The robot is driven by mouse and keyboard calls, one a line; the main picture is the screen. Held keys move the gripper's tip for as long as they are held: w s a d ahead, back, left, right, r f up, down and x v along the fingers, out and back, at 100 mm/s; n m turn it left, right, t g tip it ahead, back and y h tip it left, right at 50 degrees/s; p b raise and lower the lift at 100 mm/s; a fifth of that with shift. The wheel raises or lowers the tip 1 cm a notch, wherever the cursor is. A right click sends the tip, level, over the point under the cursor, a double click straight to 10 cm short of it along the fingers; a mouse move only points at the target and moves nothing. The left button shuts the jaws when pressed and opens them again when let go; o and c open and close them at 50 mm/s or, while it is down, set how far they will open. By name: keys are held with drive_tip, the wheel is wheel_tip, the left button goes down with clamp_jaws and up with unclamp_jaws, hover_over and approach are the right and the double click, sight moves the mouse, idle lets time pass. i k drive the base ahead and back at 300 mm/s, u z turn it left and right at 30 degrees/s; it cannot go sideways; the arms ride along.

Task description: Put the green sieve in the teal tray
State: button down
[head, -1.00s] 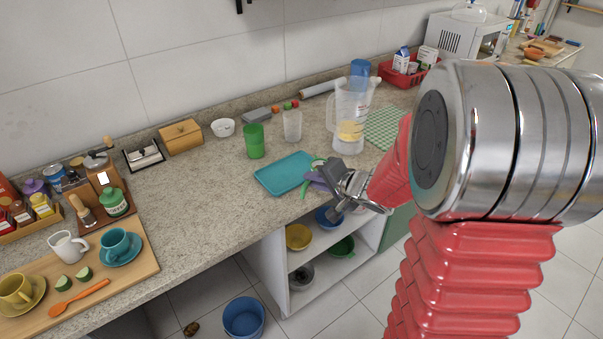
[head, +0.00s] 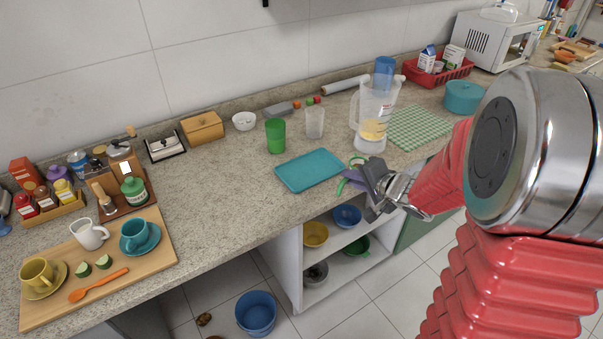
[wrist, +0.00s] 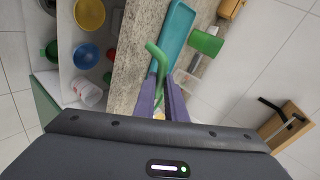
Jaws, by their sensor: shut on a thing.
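The green sieve (head: 342,187) is in my gripper (head: 352,178), only partly visible as thin curved green parts on both sides of the purple fingers. I cannot tell the sieve's exact height above the counter.
A green cup (head: 275,137) and a clear cup (head: 315,123) stand behind the tray. A clear pitcher (head: 367,143) stands behind my gripper, beside a checkered cloth (head: 420,128). Open shelves with bowls (head: 316,234) are below the counter.

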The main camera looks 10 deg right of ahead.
sight(310, 170)
drive_tip(key=u, duration=0.1)
drive_tip(key=k, duration=0.95)
drive_tip(key=u, duration=0.55)
drive_tip(key=i, duration=1.5)
drive_tip(key=u, duration=0.1)
